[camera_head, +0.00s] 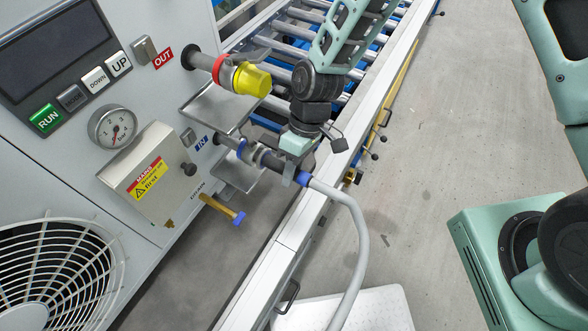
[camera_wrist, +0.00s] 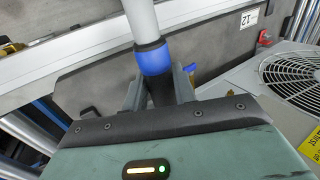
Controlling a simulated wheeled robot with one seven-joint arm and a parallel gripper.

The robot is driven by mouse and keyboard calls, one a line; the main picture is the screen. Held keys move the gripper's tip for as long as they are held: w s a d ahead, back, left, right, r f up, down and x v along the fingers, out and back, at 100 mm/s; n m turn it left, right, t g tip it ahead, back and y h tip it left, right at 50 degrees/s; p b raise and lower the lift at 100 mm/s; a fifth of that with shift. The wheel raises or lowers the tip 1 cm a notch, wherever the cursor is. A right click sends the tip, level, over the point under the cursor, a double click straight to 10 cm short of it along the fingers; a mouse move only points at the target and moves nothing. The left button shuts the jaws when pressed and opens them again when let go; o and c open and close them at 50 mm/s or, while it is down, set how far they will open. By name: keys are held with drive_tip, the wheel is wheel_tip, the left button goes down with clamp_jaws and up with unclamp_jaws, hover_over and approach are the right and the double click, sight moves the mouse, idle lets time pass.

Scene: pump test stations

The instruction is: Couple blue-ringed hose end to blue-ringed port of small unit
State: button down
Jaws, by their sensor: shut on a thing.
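The small unit (camera_head: 150,90) is a light grey cabinet at the left in the head view. Its IN port (camera_head: 241,148) carries a blue ring and points right. My gripper (camera_head: 292,172) is shut on the hose end (camera_head: 268,158), just behind its metal coupling. The hose end's blue ring (camera_head: 303,179) shows right of the fingers, and in the wrist view the blue ring (camera_wrist: 153,60) sits just beyond them. The hose end is roughly in line with the port, its coupling right at the port's mouth. I cannot tell whether they are seated together.
The OUT port (camera_head: 220,70) above has a red ring and yellow cap (camera_head: 252,80). A roller conveyor (camera_head: 300,32) with a white rail (camera_head: 300,217) runs behind. The grey hose (camera_head: 360,240) bends down right.

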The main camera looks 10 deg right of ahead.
drive_tip(key=shift+w+a, duration=0.3)
drive_tip(key=shift+a, duration=0.15)
idle(0.5)
idle(0.3)
drive_tip(key=c, duration=1.1)
unclamp_jaws()
drive_tip(key=shift+o, duration=0.2)
